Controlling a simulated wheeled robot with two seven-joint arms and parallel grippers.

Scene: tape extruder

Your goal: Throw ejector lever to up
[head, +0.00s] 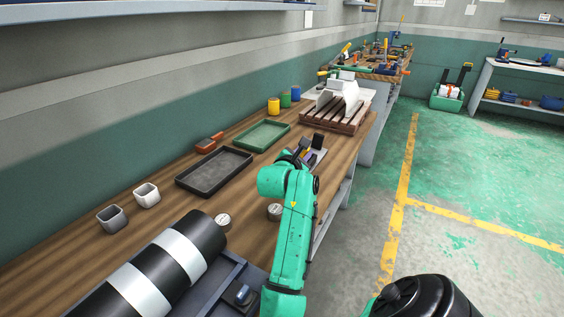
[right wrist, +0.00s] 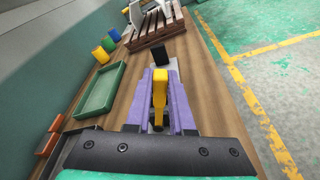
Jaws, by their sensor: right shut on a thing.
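The ejector lever shows in the right wrist view as a yellow handle (right wrist: 159,88) between the two purple fingers of my right gripper (right wrist: 160,76). The gripper is shut on it. The handle's lower end runs down between the fingers, where its pivot is hard to see. In the head view my right gripper (head: 304,154) is at the right edge of the wooden bench, and my green arm partly hides it. A black upright block (right wrist: 161,57) stands just beyond the fingertips; it also shows in the head view (head: 318,141). My left gripper is not in view.
A green tray (head: 262,136) and a black tray (head: 214,171) lie left of my gripper. Yellow, green and blue cups (head: 284,100) stand behind. A wooden pallet (head: 336,117) is beyond. A black-and-white cylinder (head: 160,268) fills the near bench. The floor right is open.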

